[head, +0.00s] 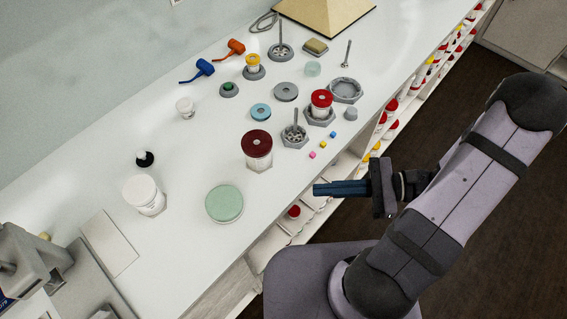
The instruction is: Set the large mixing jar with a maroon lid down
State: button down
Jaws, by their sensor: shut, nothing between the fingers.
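The large mixing jar with a maroon lid (258,161) has a white body and stands upright on the white counter, near its front edge. A small part of a grey hexagonal base shows under it. My gripper (318,188) is off the counter's front edge, to the right of and slightly below the jar in the picture. Its blue fingers are shut, point left and hold nothing. A gap separates them from the jar.
A white-lidded jar (143,195) and a green disc (224,204) are left of the maroon-lidded jar. A red-lidded jar (321,104), a hexagonal holder (294,137) and small coloured cubes (322,145) are to its right. Shelves of jars (388,130) lie below the counter edge.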

jog(key=w+d+m+t, duration=0.3)
jog(key=d+m+t, duration=0.1)
jog(key=t, duration=0.1)
jog(key=p, duration=0.4)
send_near(269, 156)
jog(key=shift+y, duration=0.4)
jog(key=x, duration=0.4)
jog(key=shift+w+a+f, duration=0.15)
jog(key=shift+a+f, duration=0.05)
jog(key=shift+f, duration=0.15)
jog(key=shift+x, duration=0.9)
jog(key=shift+f, duration=0.1)
jog(key=b+x, duration=0.1)
jog(key=x, duration=1.1)
jog(key=shift+w+a, duration=0.2)
jog(key=shift+d, duration=0.1)
jog(key=b+v, duration=0.3)
jog(key=v, duration=1.1)
jog(key=shift+s, duration=0.1)
